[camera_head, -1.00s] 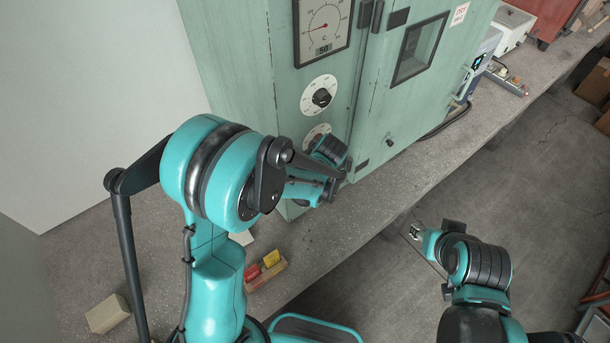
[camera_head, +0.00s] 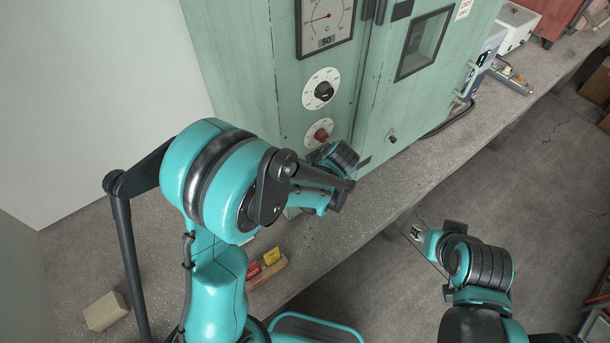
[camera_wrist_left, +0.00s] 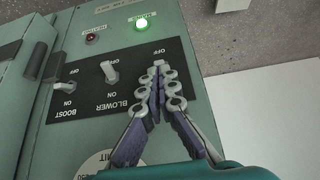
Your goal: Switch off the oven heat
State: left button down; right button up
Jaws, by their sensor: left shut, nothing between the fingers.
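The green oven (camera_head: 300,110) stands on the bench. In the left wrist view, its dark switch panel (camera_wrist_left: 65,103) appears upside down, with OFF above ON. The blower switch (camera_wrist_left: 110,72) has a pale lever, and the boost column is left of it. My left gripper (camera_wrist_left: 158,66) is shut and empty, its tips just below a third OFF label. The fingers hide any switch there; I cannot tell whether they touch it. A green lamp (camera_wrist_left: 142,24) glows; a red lamp (camera_wrist_left: 92,38) looks dim. My right gripper (camera_head: 416,233) is over the floor, its fingers too small to judge.
The oven front has a gauge (camera_head: 325,22) with a 50 readout, a black knob (camera_head: 324,91) and a red knob (camera_head: 321,135). A wooden holder with red and yellow pieces (camera_head: 268,268) and a beige block (camera_head: 105,311) lie on the bench.

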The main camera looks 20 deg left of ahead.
pick_arm(q)
jog(key=t+y+b, duration=0.1)
jog(key=y+b, duration=0.1)
jog(key=b, duration=0.1)
jog(key=s+d+t+y+b, duration=0.1)
jog(key=t+y+b, duration=0.1)
jog(key=b, duration=0.2)
jog(key=shift+d+f, duration=0.1)
pick_arm(e)
notch_tip(320, 180, down, 8)
jog(key=shift+r, duration=0.15)
dwell(0.6)
dwell(0.3)
